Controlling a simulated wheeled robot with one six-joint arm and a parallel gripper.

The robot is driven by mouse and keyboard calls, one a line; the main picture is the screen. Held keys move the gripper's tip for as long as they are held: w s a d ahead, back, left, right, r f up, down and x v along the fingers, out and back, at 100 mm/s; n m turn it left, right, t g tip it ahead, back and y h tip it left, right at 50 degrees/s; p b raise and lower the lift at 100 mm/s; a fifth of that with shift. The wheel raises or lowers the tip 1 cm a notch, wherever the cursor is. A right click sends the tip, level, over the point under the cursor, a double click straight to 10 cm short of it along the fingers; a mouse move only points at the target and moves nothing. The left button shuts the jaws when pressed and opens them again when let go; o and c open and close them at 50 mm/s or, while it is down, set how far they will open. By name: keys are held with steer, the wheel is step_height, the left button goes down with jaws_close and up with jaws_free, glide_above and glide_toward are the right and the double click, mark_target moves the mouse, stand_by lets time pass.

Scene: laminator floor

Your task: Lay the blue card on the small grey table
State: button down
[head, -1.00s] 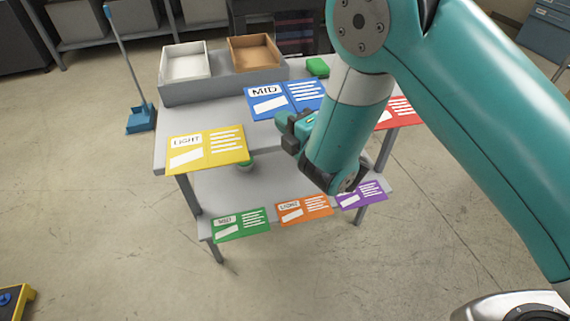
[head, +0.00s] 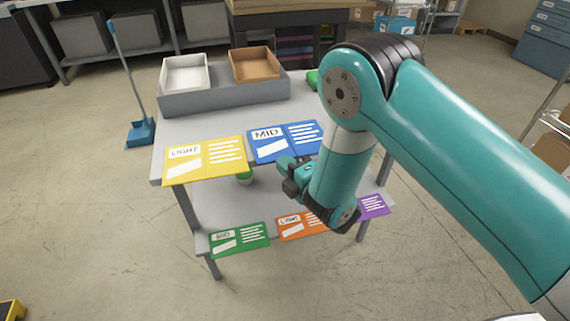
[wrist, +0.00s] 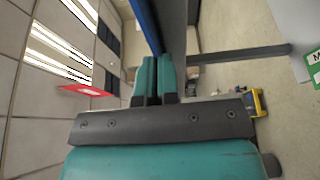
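The blue card (head: 286,142), marked MID, is beside the yellow card, over the front edge of a grey tabletop (head: 195,130). My gripper (head: 291,166) is at the card's near edge. In the wrist view the fingers (wrist: 156,76) are close together, and the card shows edge-on as a blue strip (wrist: 146,26) running into them; they appear shut on it. The strip lies close beside a grey edge; I cannot tell whether they touch. A lower grey surface (head: 222,190) lies beneath; I cannot tell whether it is a shelf or a separate table.
The yellow card (head: 205,160) overhangs the top's front edge. Green (head: 238,239), orange (head: 297,227) and purple (head: 373,206) cards line the lower surface's front. White (head: 185,74) and brown (head: 254,65) trays stand behind. A red card (wrist: 85,90) shows in the wrist view. The middle tabletop is bare.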

steer(key=c, duration=1.4)
jaws_free()
steer(key=shift+f, duration=0.1)
steer(key=shift+o, duration=0.2)
steer(key=b+v, duration=0.2)
steer(key=v, duration=1)
steer(key=w+d+r+m+g+h, duration=0.35)
steer(key=r+m+h, duration=0.35)
steer(key=m, duration=0.6)
steer(key=s+d+r+m+g, duration=0.2)
steer(key=s+r+g, duration=0.3)
steer(key=s, duration=0.6)
steer(key=s+d+r+m+g, duration=0.2)
steer(key=s+r+g, duration=0.3)
steer(key=s, duration=0.6)
step_height(320, 180, up, 3)
steer(key=shift+f+m+g, duration=0.15)
steer(key=shift+m+g, duration=0.2)
steer(key=shift+m, duration=0.45)
